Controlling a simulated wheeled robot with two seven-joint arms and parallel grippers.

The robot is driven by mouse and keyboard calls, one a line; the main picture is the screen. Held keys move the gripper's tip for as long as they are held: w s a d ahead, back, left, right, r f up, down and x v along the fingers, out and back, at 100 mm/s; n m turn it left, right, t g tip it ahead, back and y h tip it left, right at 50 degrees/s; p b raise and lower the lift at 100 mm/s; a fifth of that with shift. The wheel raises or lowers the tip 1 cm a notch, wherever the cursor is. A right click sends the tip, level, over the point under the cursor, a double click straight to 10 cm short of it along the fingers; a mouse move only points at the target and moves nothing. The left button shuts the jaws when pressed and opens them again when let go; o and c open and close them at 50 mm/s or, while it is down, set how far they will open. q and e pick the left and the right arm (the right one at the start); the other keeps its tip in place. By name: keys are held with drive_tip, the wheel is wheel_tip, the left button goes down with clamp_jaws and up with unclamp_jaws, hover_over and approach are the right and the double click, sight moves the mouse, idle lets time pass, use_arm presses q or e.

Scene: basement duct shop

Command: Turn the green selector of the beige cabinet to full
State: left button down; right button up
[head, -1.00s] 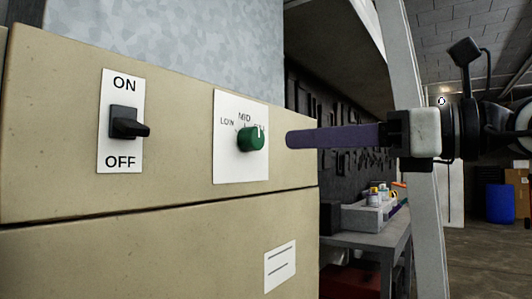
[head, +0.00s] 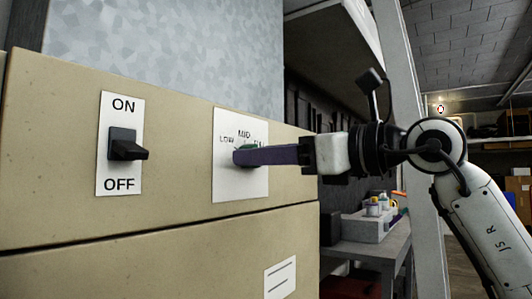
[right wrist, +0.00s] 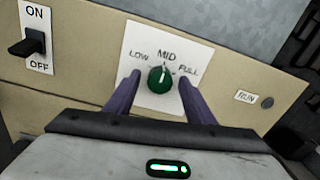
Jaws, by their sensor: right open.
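The beige cabinet (head: 60,130) carries a white plate (head: 228,190) marked LOW, MID and FULL. The green selector (right wrist: 160,80) sits in the middle of that plate, its white pointer mark up, roughly toward MID. In the head view only a bit of green shows above my fingers. My right gripper (right wrist: 158,78) is open, with one purple finger on each side of the selector. A small gap shows on both sides in the right wrist view. In the head view my right gripper (head: 238,156) reaches the plate from the right. My left gripper is not in view.
A black ON/OFF switch (head: 125,145) juts out left of the selector plate. A RUN label (right wrist: 246,96) is on the cabinet to the right. A grey workbench (head: 365,240) with containers stands behind at right, beside a pale upright post (head: 425,230).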

drive_tip(key=c, duration=1.1)
drive_tip(key=shift+o, duration=0.2)
drive_tip(key=m+b, duration=0.1)
drive_tip(key=m, duration=1)
drive_tip(key=shift+w+m, duration=0.1)
drive_tip(key=shift+m, duration=0.3)
